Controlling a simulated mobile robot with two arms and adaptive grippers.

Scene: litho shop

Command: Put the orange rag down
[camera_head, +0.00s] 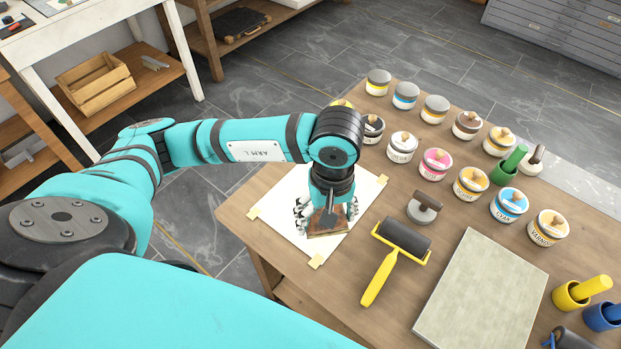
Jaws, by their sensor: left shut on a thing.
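My left gripper (326,216) points down over the white sheet (287,203) taped to the wooden table. No other orange rag shows. My right gripper is not in view.
A yellow-handled roller (398,249) and a grey-green slab (482,292) lie right of the sheet. Several ink jars, including a pink one (435,163), stand behind. A grey round-based tool (424,207) stands near the roller. The sheet's left part is bare.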

